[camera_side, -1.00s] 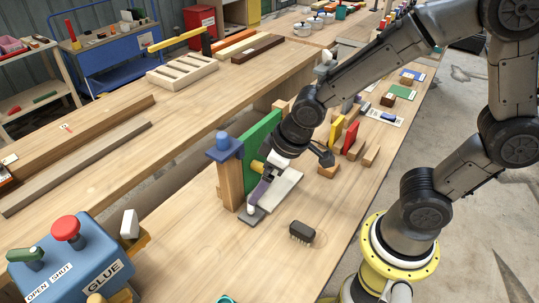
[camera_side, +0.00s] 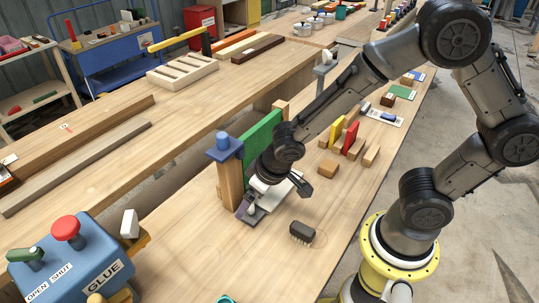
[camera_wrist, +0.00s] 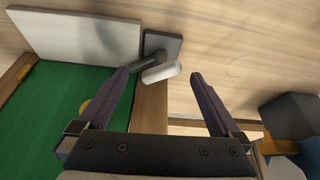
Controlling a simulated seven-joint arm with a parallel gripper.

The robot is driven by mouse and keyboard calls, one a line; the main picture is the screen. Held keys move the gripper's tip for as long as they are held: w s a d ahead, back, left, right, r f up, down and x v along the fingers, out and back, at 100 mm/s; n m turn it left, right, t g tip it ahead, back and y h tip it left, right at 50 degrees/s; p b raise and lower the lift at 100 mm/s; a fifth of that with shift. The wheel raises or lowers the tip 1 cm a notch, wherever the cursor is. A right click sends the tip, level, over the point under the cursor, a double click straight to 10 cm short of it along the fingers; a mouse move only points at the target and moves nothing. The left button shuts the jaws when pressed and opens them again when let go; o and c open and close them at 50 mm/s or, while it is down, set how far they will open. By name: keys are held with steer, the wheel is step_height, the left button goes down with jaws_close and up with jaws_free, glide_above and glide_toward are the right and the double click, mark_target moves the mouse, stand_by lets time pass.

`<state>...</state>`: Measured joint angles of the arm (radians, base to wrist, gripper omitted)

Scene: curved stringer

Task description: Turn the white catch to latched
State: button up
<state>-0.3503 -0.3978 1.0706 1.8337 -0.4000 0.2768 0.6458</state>
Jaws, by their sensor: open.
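The white catch (camera_wrist: 160,72) is a short rounded bar on a dark arm over a grey plate (camera_wrist: 164,45), in the wrist view. My gripper (camera_wrist: 160,75) is open, with its two purple fingers either side of the catch and apart from it. In the side view my gripper (camera_side: 246,207) is low at the grey plate (camera_side: 254,220), beside the foot of the wooden post. The catch is small and partly covered by the fingers there. I cannot tell from these views which position the catch marks.
A green panel (camera_side: 262,134) and a blue-capped wooden post (camera_side: 230,183) stand close by my gripper. A white board (camera_wrist: 75,38) lies beside the plate. A dark brush-like block (camera_side: 302,232) lies on the bench to the right. A blue GLUE box (camera_side: 75,262) stands at front left.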

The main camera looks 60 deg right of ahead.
steer(key=m+h, duration=0.1)
steer(key=m, duration=0.2)
steer(key=m+h, duration=0.1)
steer(key=m, duration=0.2)
steer(key=shift+a+m+g+h, duration=0.2)
steer(key=shift+m+g+h, duration=0.1)
steer(key=shift+w+m+h, duration=0.1)
steer(key=shift+m+h, duration=0.3)
steer(key=shift+m, duration=0.7)
steer(key=shift+a+r+m+g, duration=0.1)
steer(key=shift+r+m+g, duration=0.1)
steer(key=shift+m+g, duration=0.3)
steer(key=v, duration=1.4)
steer(key=shift+n+y, duration=0.4)
steer(key=shift+n, duration=0.5)
steer(key=d, duration=0.1)
steer(key=s+d+r, duration=0.1)
steer(key=d+r, duration=0.1)
steer(key=d, duration=0.1)
steer(key=shift+s+r, duration=0.15)
steer(key=shift+s, duration=0.15)
